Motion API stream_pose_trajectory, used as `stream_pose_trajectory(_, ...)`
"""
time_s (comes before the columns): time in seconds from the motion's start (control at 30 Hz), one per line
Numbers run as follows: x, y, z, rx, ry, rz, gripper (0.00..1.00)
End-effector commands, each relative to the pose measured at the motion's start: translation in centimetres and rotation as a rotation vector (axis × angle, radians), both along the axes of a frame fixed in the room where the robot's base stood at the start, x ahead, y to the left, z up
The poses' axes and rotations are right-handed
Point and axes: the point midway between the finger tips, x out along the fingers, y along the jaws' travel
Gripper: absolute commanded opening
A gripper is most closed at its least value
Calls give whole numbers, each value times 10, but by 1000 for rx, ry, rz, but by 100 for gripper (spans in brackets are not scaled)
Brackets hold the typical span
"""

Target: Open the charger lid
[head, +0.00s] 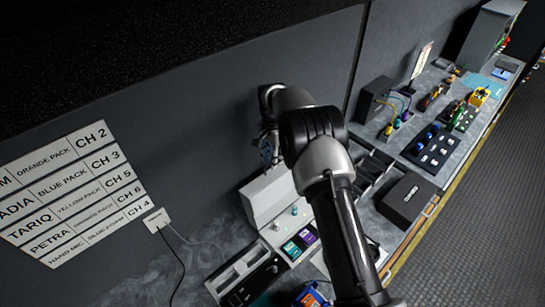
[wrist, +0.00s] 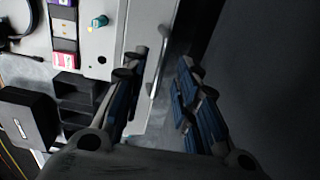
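The charger is a pale grey unit (head: 276,236) against the wall in the head view, with green and purple packs in its front bays. A pale panel (head: 268,196), apparently its lid, stands raised behind the bays, partly behind my arm. In the wrist view the charger's pale top (wrist: 98,45) shows at upper left, with a teal knob (wrist: 100,21). My gripper (wrist: 162,75) is open, its blue-padded fingers apart. A pale edge with a thin bar (wrist: 158,72) shows beyond and between the fingertips; I cannot tell whether they touch it.
A slotted unit (head: 246,272) sits at the front left. Black open bins (head: 372,168) and a black box (head: 407,199) are to the right. The dark wall (wrist: 270,70) is close on the gripper's right. A cable runs from a wall socket (head: 156,220).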

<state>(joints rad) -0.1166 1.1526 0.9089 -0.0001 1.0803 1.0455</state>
Motion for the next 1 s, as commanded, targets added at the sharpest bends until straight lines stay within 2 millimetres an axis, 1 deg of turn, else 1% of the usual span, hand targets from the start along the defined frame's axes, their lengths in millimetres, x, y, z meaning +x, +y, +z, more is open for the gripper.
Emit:
stream_pose_trajectory(0.17,0,0,0,0,0,0,28)
stream_pose_trajectory(0.6,0,0,0,0,0,0,0)
stream_pose_trajectory(1.0,0,0,0,0,0,0,0)
